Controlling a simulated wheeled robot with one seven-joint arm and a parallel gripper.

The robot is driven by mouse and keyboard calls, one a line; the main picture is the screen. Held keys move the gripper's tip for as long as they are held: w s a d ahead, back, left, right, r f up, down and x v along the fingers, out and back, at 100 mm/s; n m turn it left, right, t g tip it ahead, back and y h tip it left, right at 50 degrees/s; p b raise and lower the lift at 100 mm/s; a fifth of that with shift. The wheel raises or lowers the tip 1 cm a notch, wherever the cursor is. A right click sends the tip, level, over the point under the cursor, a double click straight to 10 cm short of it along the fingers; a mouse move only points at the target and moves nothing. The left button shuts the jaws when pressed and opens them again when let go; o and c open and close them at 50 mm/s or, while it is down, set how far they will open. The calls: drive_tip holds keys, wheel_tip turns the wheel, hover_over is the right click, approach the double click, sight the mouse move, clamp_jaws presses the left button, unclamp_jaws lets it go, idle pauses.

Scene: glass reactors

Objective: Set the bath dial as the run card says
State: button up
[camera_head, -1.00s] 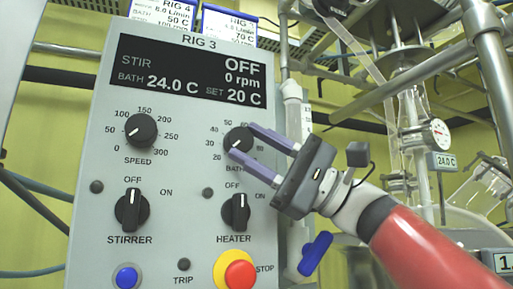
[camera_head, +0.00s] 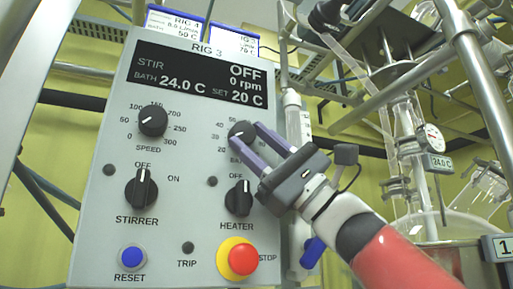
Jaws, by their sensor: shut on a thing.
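The bath dial (camera_head: 241,133) is a black round knob at the upper right of the grey RIG 3 panel (camera_head: 187,100). My gripper (camera_head: 249,144) has its two purple fingers on either side of this dial and is shut on it. The fingers hide part of the scale and the dial's pointer. The display (camera_head: 196,81) reads STIR OFF, 0 rpm, BATH 24.0 C, SET 20 C. Two run cards hang behind the panel top: the RIG 4 card (camera_head: 178,25) and another card (camera_head: 234,41), partly covered by the panel. Their text is mostly too small or cut off.
The panel also has a speed knob (camera_head: 153,121), a stirrer switch (camera_head: 142,188), a heater switch (camera_head: 239,198), a blue reset button (camera_head: 132,257) and a red stop button (camera_head: 242,259) below the dial. Glassware and metal poles (camera_head: 478,90) stand at the right.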

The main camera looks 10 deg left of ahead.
drive_tip(key=o, duration=1)
